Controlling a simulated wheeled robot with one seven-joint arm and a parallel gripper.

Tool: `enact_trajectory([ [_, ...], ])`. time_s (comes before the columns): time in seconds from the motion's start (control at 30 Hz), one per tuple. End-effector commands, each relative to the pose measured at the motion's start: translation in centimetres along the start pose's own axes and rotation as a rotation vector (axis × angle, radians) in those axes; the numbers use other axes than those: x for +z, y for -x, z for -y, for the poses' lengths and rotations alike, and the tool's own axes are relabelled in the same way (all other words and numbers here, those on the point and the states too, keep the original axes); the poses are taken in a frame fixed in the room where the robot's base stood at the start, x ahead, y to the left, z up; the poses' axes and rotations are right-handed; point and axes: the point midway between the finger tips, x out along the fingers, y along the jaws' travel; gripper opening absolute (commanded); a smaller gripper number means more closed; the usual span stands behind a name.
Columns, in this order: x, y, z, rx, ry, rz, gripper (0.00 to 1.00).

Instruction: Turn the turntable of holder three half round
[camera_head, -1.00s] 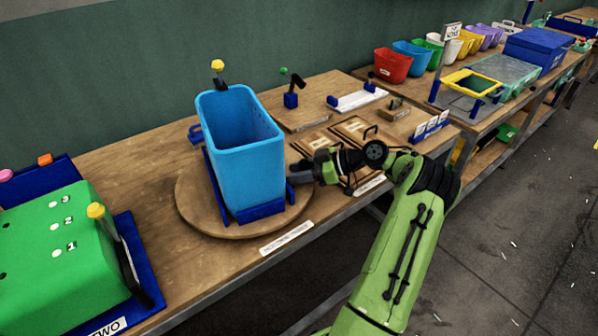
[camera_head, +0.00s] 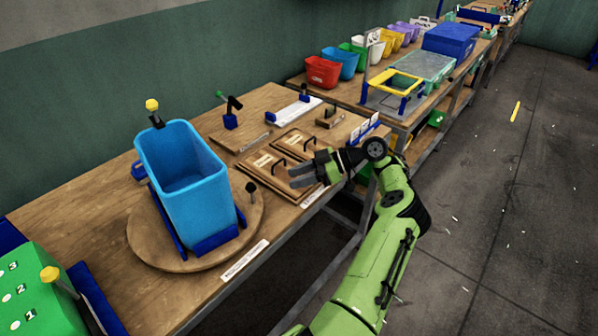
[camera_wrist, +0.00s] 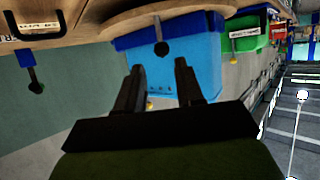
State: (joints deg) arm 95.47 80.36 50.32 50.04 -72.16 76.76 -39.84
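The turntable (camera_head: 143,246) is a round wooden disc on the bench. It bears a blue holder (camera_head: 216,240) with a tall light blue bin (camera_head: 185,180) upright in it. A black knob (camera_head: 251,187) stands up at the turntable's right side; in the wrist view the knob (camera_wrist: 161,48) shows in front of the bin (camera_wrist: 185,65). My gripper (camera_head: 292,177) is to the right of the turntable, apart from the knob, over the wooden boards. In the wrist view its fingers (camera_wrist: 158,70) are spread with nothing between them. The white label at the bench edge is too small to read.
Wooden boards with black handles (camera_head: 262,172) lie right of the turntable, under my gripper. A green block (camera_head: 30,290) is at the lower left. A yellow-topped post (camera_head: 153,110) stands behind the bin. Coloured bins (camera_head: 322,72) line the far bench.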

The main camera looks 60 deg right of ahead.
Motion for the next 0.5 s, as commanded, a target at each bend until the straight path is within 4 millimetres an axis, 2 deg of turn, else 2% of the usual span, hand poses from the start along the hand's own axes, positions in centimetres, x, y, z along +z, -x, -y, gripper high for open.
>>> enact_trajectory([
  [0.13, 0.1, -0.1, 0.0, -0.001, 0.000, 0.000, 0.37],
  [0.23, -0.3, -0.4, 0.1, -0.011, 0.010, 0.010, 0.23],
  [0.4, -3.8, -4.0, 2.3, -0.103, 0.114, 0.132, 0.00],
  [0.5, -5.0, -5.6, 4.3, -0.106, 0.176, 0.241, 0.00],
])
